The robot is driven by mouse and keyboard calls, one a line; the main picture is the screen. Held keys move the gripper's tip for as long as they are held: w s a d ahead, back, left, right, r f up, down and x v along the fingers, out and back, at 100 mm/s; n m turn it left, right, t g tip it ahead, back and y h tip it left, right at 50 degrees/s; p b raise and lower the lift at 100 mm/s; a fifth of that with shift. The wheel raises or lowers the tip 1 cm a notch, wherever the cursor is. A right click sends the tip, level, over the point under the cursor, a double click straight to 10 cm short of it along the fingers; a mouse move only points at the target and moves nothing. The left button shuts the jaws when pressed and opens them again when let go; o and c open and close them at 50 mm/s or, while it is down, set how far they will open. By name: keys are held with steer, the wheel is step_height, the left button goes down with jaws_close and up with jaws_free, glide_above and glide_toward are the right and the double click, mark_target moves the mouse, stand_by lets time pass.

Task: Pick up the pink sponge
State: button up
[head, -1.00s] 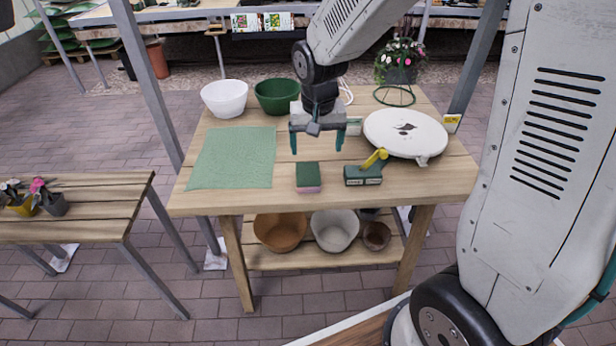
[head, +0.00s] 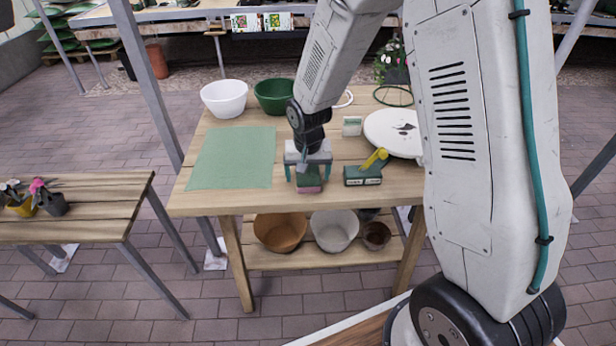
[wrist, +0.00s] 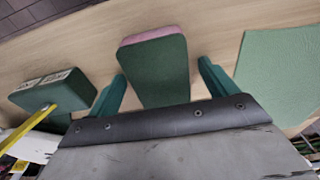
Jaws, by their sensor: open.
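The sponge has a dark green top and a pink lower layer. In the head view the pink sponge (head: 309,186) lies on the wooden table near its front edge, partly hidden by my gripper. My gripper (head: 308,174) is open, with one teal finger on each side of the sponge. In the wrist view the pink sponge (wrist: 158,70) lies between the spread fingers of my gripper (wrist: 160,88), its far end reaching past the fingertips. A gap shows on both sides. I cannot tell how far the fingertips are above the tabletop.
A green block with a yellow lever (head: 364,174) stands close right of the gripper. A green mat (head: 232,158) lies to the left. A white bowl (head: 224,98), a green bowl (head: 276,96) and a round white plate (head: 394,133) stand farther back on the wooden table (head: 240,200).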

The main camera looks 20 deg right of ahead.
steer(key=shift+c, duration=0.4)
steer(key=c, duration=1)
steer(key=shift+r, duration=0.1)
